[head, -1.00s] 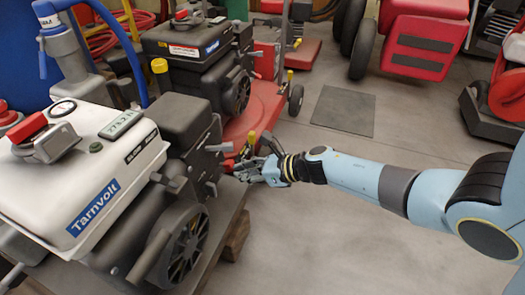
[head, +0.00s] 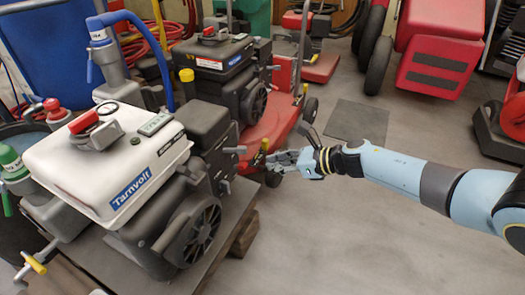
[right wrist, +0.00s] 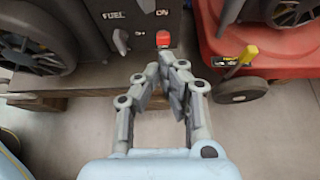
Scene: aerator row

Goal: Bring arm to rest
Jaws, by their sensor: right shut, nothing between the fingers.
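My right gripper (head: 280,160) reaches in from the right in the head view, to the right of a white engine unit (head: 110,165) labelled Tarnvolt. In the right wrist view my right gripper (right wrist: 170,75) has its fingers together with nothing between them. Its fingertips point toward a red switch (right wrist: 163,39) marked ON on the engine's dark panel (right wrist: 120,20). The fingers look apart from the switch. My left gripper is not in view.
A wooden pallet (head: 245,236) carries the white engine. A black Tarnvolt engine (head: 215,65) sits on a red wheeled base (head: 285,115) behind. A flat grey plate (head: 357,122) lies on the floor. Open floor (head: 350,230) stretches below my right arm.

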